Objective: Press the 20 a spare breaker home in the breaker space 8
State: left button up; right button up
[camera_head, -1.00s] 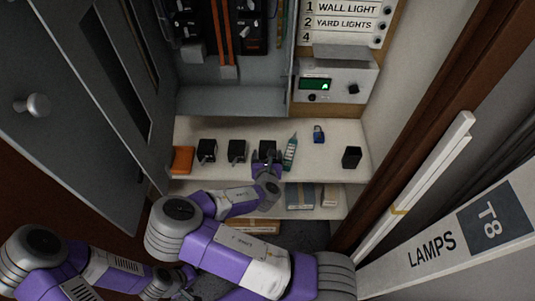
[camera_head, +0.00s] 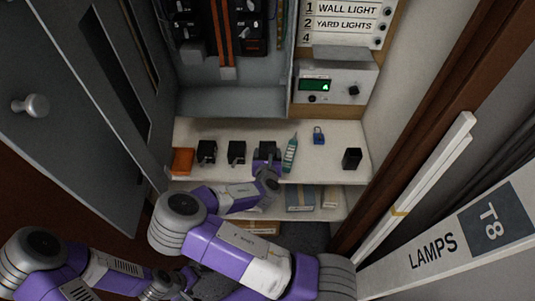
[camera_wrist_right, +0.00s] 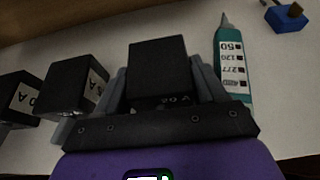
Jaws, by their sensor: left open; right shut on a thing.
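My right gripper (camera_head: 267,157) reaches to the shelf and is shut on a black breaker (camera_head: 267,148). In the right wrist view, the fingers of this gripper (camera_wrist_right: 162,80) lie on both sides of the breaker (camera_wrist_right: 158,62); its label is mostly hidden. The breaker appears to be still at shelf level. The open electrical panel (camera_head: 228,98) is above, with black breakers (camera_head: 248,28) beside orange strips. Its top is cut off and I cannot tell which space is 8. My left gripper (camera_head: 188,281) is low at the bottom, open, partly hidden and away from the shelf.
Two more black breakers (camera_head: 236,152) (camera_head: 206,151) stand left of the held one, with an orange item (camera_head: 182,161). The grey door (camera_head: 70,120) hangs open left.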

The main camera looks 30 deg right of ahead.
notch_tip(320, 180, up, 28)
jog(key=p, duration=1)
jog(key=w+a+r+p, duration=0.2)
jog(key=w+r+p, duration=0.2)
jog(key=p, duration=0.7)
jog(key=shift+w+a+r, duration=0.2)
jog(key=shift+w+r, duration=0.2)
jog(key=shift+w, duration=0.4)
jog(key=shift+w+d+p, duration=0.15)
jog(key=shift+w+d, duration=0.35)
jog(key=shift+w, duration=0.35)
jog(key=shift+w+d+p, duration=0.2)
jog(key=shift+w+d, duration=0.35)
jog(key=shift+w, duration=0.3)
jog(key=shift+w+d+p, duration=0.15)
jog(key=shift+w+d, duration=0.35)
jog(key=shift+w, duration=0.35)
jog(key=shift+w+d, duration=0.45)
jog(key=shift+w, duration=0.2)
jog(key=shift+w+d, duration=0.4)
jog(key=shift+w, duration=0.2)
jog(key=shift+r, duration=0.1)
